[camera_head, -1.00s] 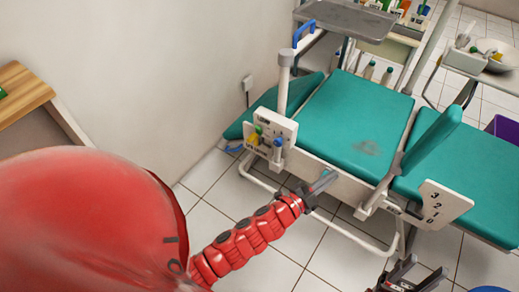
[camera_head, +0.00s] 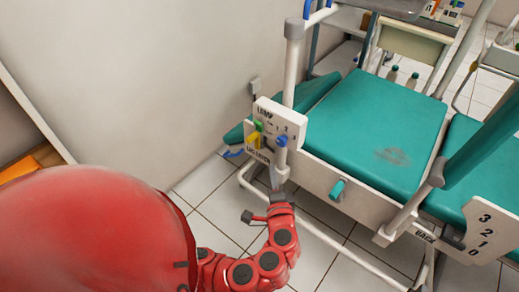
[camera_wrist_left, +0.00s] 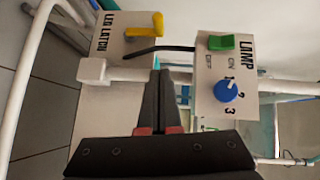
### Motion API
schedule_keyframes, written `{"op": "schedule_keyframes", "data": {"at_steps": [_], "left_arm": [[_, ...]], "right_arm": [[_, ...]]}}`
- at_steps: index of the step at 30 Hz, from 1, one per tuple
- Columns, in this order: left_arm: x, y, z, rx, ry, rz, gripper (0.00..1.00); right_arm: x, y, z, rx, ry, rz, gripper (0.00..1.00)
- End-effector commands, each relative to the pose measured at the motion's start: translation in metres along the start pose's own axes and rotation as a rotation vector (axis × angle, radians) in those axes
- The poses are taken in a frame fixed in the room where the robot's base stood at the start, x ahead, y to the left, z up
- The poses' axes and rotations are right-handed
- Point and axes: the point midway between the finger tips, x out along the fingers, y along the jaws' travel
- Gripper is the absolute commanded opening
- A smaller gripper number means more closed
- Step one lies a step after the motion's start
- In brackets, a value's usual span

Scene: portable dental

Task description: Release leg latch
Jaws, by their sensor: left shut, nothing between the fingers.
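In the left wrist view the yellow lever (camera_wrist_left: 147,26) sticks out of a white plate (camera_wrist_left: 112,50) marked "LEG LATCH". My left gripper (camera_head: 275,178) is shut and empty, just below the panel. In the wrist view its fingertips (camera_wrist_left: 160,76) point up between the latch plate and the lamp panel, apart from the lever in the picture; depth is hard to judge. My right gripper is not in view.
The lamp panel (camera_wrist_left: 220,100) beside the latch carries a green switch (camera_wrist_left: 221,42) and a blue knob (camera_wrist_left: 226,91). A white tube (camera_wrist_left: 120,74) crosses near my fingertips. The green chair seat (camera_head: 370,135) has a teal handle (camera_head: 338,189) on its side. A wall stands at left.

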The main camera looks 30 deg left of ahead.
Motion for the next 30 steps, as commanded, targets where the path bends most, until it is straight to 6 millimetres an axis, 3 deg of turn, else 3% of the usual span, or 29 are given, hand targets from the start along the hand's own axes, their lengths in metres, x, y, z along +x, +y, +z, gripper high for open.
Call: {"op": "schedule_keyframes", "data": {"at_steps": [11, 16, 30], "left_arm": [[-0.001, -0.001, 0.003, 0.000, -0.012, -0.005, 0.00], [0.010, 0.000, 0.004, -0.001, -0.016, -0.004, 0.00], [0.103, 0.000, 0.005, -0.003, -0.016, -0.005, 0.00]], "right_arm": [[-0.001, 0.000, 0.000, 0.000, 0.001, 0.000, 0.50], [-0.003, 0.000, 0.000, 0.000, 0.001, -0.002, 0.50], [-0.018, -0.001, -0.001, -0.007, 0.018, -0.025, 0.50]]}}
